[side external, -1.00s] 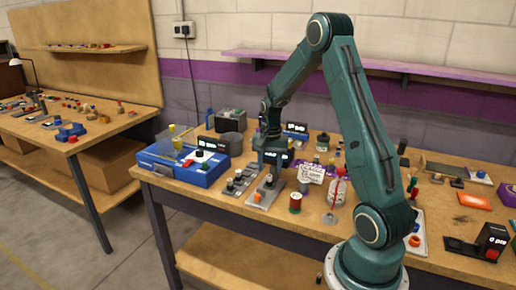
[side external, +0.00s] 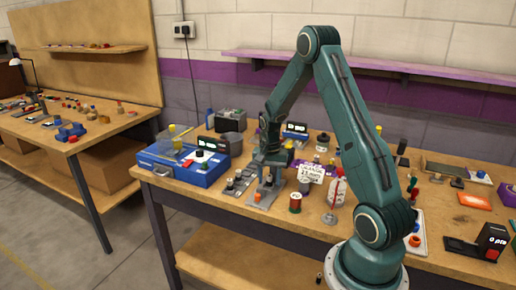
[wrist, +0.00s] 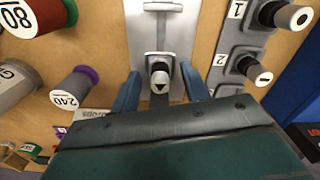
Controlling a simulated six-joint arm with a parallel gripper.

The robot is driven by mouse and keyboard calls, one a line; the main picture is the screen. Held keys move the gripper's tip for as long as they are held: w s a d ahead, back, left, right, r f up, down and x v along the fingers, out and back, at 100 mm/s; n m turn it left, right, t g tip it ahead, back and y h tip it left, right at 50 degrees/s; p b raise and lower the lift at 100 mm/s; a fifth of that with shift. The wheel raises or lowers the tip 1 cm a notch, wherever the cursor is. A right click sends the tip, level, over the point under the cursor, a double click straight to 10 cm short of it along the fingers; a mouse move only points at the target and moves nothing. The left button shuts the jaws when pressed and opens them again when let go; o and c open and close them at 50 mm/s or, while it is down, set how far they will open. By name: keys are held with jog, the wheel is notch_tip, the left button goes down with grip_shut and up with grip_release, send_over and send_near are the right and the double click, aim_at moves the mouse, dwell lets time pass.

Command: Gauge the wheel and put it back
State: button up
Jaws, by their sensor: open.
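My gripper (wrist: 160,90) is open, with one blue finger on each side of a grey peg (wrist: 161,78) that bears a dark triangle. The fingers stand apart from the peg. The peg stands on a small block in the slot of a pale metal track plate (wrist: 142,32). In the side external view my gripper (side external: 267,180) is low over the track plate (side external: 262,202), hiding much of it. I cannot tell for sure which piece is the wheel. A display unit (side external: 492,240) stands at the right end of the bench.
A numbered grey holder (wrist: 222,55) with dark, grey-capped pieces lies close on the right in the wrist view. A red spool (wrist: 38,15) and a purple-rimmed spool (wrist: 75,88) stand on the left. A blue case (side external: 180,165) sits left of the track.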

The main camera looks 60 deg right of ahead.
aim_at(270, 176)
grip_shut()
jog(key=shift+r, duration=0.2)
dwell(0.3)
notch_tip(270, 176, up, 20)
jog(key=shift+f, duration=0.15)
dwell(0.5)
dwell(0.4)
